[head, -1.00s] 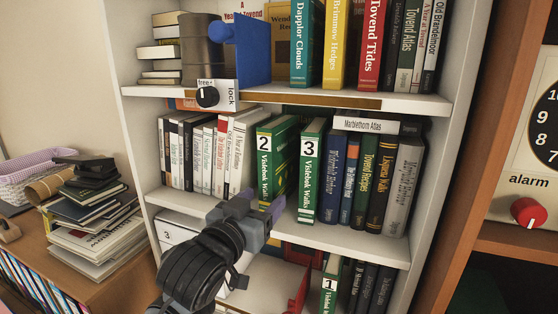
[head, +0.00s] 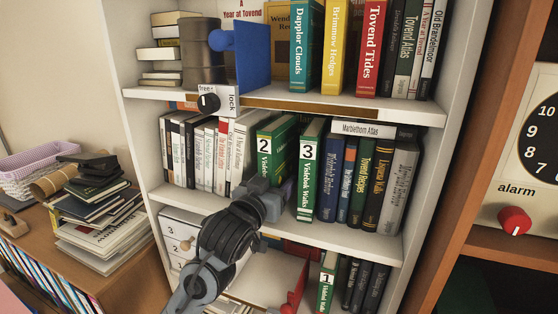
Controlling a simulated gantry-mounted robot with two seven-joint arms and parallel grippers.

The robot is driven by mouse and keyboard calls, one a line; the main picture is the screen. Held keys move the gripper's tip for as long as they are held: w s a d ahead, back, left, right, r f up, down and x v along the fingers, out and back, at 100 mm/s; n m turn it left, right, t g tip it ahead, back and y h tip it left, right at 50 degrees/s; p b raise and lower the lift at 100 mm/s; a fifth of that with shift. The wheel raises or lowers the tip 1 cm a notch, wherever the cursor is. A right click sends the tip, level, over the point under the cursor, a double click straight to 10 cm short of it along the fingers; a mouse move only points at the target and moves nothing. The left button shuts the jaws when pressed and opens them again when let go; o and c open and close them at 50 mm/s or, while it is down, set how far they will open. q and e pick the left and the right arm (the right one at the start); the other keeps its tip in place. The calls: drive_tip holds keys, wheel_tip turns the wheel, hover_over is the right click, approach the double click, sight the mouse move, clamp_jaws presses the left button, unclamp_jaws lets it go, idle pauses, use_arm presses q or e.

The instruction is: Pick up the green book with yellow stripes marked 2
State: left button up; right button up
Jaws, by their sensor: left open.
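The green book marked 2 (head: 265,150) stands upright on the middle shelf. It has a white label with the number, and white books stand to its left. The green book marked 3 (head: 308,165) stands a little to its right. My left gripper (head: 280,195) is open in front of the lower part of book 2 and hides its bottom edge. I cannot tell whether the fingers touch the book. My right gripper is not in the head view.
A white shelf board (head: 345,235) runs below the books. A blue bookend (head: 252,55) and a free/lock dial (head: 209,103) are on the upper shelf. A green book marked 1 (head: 326,283) stands on the lower shelf. A desk with stacked books (head: 95,200) is at left.

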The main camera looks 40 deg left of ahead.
use_arm(q)
clamp_jaws()
drive_tip(key=shift+r, duration=0.1)
drive_tip(key=shift+r, duration=0.15)
idle(0.3)
